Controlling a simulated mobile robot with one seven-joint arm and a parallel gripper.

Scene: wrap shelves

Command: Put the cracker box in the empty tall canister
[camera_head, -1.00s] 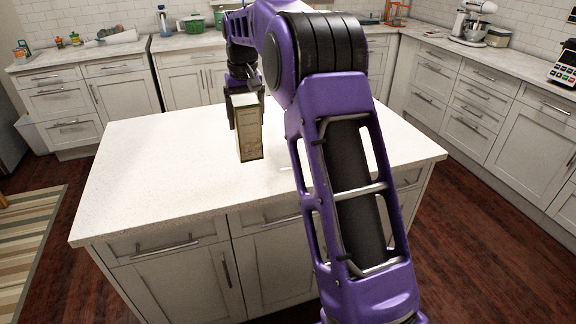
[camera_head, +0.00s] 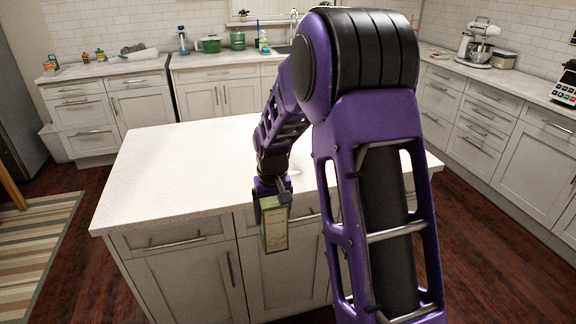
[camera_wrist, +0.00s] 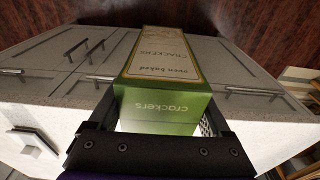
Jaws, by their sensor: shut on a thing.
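The cracker box (camera_head: 276,230) is green with a pale label panel. My gripper (camera_head: 270,190) is shut on it and holds it upright in front of the island's front edge, by the cabinet doors. In the wrist view the cracker box (camera_wrist: 158,75) points away from my gripper (camera_wrist: 160,135), its green end with the word "crackers" nearest the camera. The box is clear of the countertop, out over the floor side. I see no tall canister in either view; my arm covers part of the island and the room behind.
Back counters carry green pots (camera_head: 209,44), bottles and a stand mixer (camera_head: 480,42). Dark wood floor (camera_head: 80,275) is open at the left.

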